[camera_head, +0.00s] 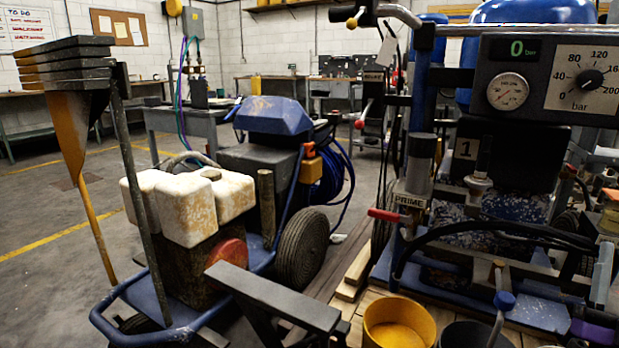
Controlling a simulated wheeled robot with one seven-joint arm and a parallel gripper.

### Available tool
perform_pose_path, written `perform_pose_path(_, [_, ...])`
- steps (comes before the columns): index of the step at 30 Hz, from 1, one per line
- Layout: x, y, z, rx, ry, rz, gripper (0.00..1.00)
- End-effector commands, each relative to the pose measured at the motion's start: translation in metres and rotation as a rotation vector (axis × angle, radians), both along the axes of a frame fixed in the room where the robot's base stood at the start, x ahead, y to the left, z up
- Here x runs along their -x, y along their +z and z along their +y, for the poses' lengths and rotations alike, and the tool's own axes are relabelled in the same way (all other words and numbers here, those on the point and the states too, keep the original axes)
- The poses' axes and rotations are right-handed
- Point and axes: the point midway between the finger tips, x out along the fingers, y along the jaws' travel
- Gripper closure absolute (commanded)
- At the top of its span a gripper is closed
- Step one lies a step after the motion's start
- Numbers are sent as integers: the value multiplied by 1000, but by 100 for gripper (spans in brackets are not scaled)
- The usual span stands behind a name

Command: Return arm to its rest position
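My gripper is not in view, and I cannot make out any part of my arm for certain. The line striper (500,190) fills the right side, close to me. Its control panel (550,75) has a green display reading 0 bar, a round pressure gauge (508,91) and a black knob (590,79) on a bar scale. A valve with a red handle (389,215) sits beside a PRIME label (410,201). A plate marked 1 (465,149) is behind it.
A blue-framed cart (160,310) with white containers (187,205) stands at left. A yellow bucket (398,322) and a dark bucket (472,334) stand front right. A dark metal bar (272,295) juts in at front centre. Open floor (40,215) lies at far left.

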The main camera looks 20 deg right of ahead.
Motion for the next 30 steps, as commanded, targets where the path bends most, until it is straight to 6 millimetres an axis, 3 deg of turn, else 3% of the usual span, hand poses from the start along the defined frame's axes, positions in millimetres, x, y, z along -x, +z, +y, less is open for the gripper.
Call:
perform_pose_path(2, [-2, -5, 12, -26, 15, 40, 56])
perform_pose_path(8, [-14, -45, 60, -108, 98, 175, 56])
perform_pose_path(17, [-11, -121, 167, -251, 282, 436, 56])
perform_pose_path(23, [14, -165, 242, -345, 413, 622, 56])
perform_pose_path(30, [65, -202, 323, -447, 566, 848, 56])
